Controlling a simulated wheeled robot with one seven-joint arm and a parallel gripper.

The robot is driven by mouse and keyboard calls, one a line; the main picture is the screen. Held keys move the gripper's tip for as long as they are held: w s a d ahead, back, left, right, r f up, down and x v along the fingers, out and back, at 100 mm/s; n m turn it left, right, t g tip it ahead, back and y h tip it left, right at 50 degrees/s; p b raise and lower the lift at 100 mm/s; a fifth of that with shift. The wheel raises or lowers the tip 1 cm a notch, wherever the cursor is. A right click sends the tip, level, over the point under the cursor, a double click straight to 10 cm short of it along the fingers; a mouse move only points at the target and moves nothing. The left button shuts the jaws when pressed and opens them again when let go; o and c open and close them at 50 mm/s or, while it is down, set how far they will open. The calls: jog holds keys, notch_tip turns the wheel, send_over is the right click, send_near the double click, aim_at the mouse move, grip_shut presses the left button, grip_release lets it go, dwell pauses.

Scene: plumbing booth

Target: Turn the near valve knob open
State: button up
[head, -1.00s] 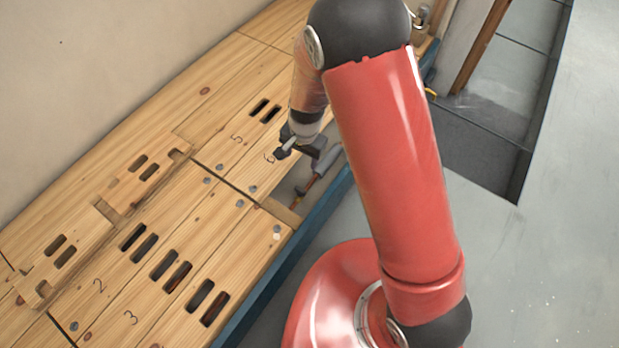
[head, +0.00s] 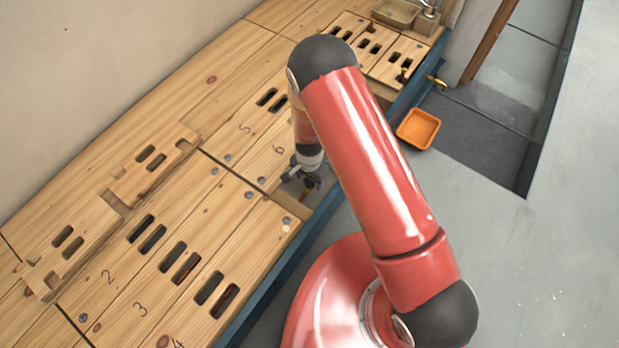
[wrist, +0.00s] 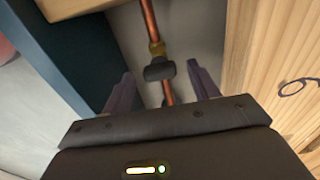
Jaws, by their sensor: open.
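The near valve knob (wrist: 159,71) is a dark handle on a brass fitting of a copper pipe (wrist: 149,20), seen in the wrist view in the gap between the wooden boards. My gripper (wrist: 162,76) is open, with one finger on each side of the knob and visible space between each finger and the knob. In the head view my gripper (head: 308,182) is over the opening beside board 6, and a short stretch of the copper pipe (head: 305,195) shows below it. The knob is hidden there.
Numbered wooden boards with slots (head: 175,262) cover the bench. A blue edge (head: 330,205) runs along its front. An orange tray (head: 418,129) lies on the floor to the right. In the wrist view a board (wrist: 285,60) stands close on the right.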

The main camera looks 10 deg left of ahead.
jog(key=shift+f, duration=0.1)
jog(key=c, duration=1)
jog(key=shift+n, duration=0.3)
jog(key=n+b, duration=0.2)
jog(key=n, duration=0.1)
jog(key=shift+f+n, duration=0.1)
jog(key=shift+n, duration=0.2)
jog(key=n+b, duration=0.2)
jog(key=n, duration=0.2)
jog(key=shift+n+b, duration=0.3)
jog(key=n+b, duration=0.1)
jog(key=n, duration=0.3)
jog(key=shift+b, duration=0.4)
jog(key=n+b, duration=0.1)
jog(key=n, duration=0.4)
jog(key=shift+n, duration=0.3)
